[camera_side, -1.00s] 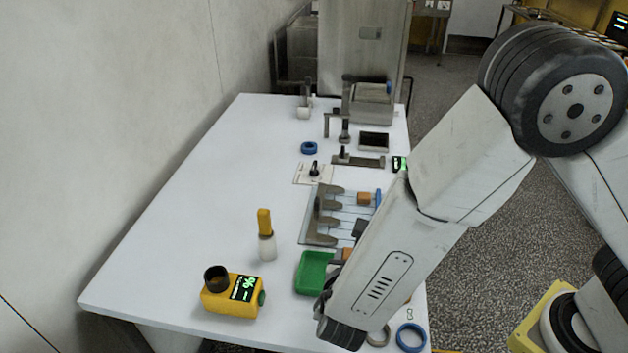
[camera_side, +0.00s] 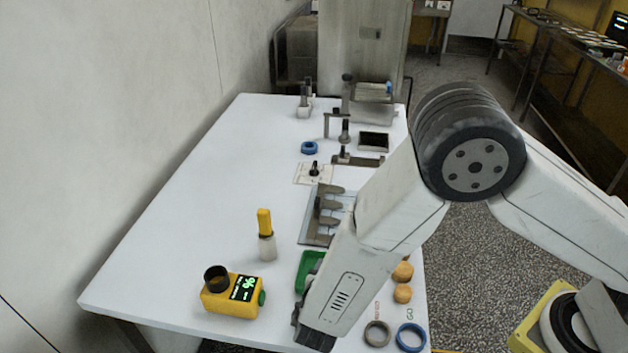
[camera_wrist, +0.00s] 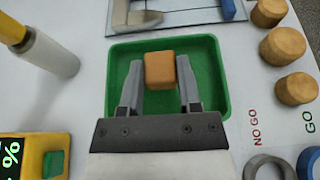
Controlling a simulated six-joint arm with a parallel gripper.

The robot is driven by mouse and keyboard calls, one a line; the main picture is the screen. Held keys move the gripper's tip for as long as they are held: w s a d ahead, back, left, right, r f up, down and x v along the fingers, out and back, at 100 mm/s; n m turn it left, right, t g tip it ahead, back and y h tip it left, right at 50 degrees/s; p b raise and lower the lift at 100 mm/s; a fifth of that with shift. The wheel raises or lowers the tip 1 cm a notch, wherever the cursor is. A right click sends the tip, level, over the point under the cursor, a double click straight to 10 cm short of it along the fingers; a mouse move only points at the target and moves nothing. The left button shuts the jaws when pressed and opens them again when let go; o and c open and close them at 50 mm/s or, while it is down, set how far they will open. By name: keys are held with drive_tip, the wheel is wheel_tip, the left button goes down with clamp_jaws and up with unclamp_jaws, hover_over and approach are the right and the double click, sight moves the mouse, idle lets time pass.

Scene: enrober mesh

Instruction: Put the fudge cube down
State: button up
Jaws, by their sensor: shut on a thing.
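The fudge cube (camera_wrist: 160,70) is a brown block between the fingertips of my gripper (camera_wrist: 160,82) in the wrist view. The jaws are shut on it. The cube and fingers are over the green tray (camera_wrist: 216,85), inside its rim as seen from above. I cannot tell whether the cube touches the tray floor. In the side view the green tray (camera_side: 303,272) is partly hidden behind my arm, and the cube and fingertips are hidden there.
Left of the tray are a yellow-handled brush (camera_side: 265,235) and a yellow meter (camera_side: 232,297). Right of it are several round tan pieces (camera_wrist: 283,45) and NO GO and GO labels. A grey ring (camera_side: 377,333) and a blue ring (camera_side: 411,337) lie in front.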

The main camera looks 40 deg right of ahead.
drive_tip(key=shift+f, duration=1)
drive_tip(key=shift+f, duration=0.15)
drive_tip(key=o, duration=0.9)
drive_tip(key=shift+s+a+r, duration=0.1)
drive_tip(key=shift+r, duration=0.1)
drive_tip(key=v, duration=1.1)
drive_tip(key=shift+s+a+r, duration=0.2)
drive_tip(key=shift+s, duration=0.05)
